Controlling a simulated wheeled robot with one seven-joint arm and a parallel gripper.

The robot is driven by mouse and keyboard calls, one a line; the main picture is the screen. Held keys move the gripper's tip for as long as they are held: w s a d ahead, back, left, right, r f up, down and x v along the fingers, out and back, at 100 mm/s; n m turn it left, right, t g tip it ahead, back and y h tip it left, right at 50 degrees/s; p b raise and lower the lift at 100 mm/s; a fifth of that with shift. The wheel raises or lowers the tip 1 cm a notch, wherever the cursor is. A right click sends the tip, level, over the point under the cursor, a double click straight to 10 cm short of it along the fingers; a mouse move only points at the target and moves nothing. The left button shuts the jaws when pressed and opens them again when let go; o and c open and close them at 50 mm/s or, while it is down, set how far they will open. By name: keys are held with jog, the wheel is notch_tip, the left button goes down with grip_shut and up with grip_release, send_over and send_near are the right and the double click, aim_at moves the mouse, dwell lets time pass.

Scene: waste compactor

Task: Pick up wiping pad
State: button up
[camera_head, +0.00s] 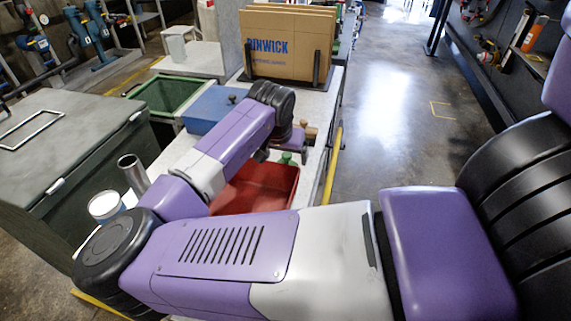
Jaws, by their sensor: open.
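My arm reaches across the picture, and my gripper (282,152) hangs at its far end, over the far side of a red tray (268,186). The gripper is small and partly hidden by my own wrist; it is open, and I see nothing held in it. I cannot make out the wiping pad with certainty. A small brown wooden-looking piece (310,131) shows just beyond the gripper, and a small green thing (287,158) shows right below it at the tray's far edge. My arm hides part of the tray and the bench.
A cardboard stack (290,45) stands in a dark holder at the bench's back. A blue box (214,107) and green bin (173,95) lie left of my arm. A metal cylinder (132,172) and white tub (105,205) stand nearer. The floor right is open.

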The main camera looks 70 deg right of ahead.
aim_at(286, 156)
jog(key=shift+x, duration=1.8)
jog(key=c, duration=1.5)
jog(key=shift+c, duration=0.2)
jog(key=shift+r, duration=0.15)
notch_tip(286, 156, up, 20)
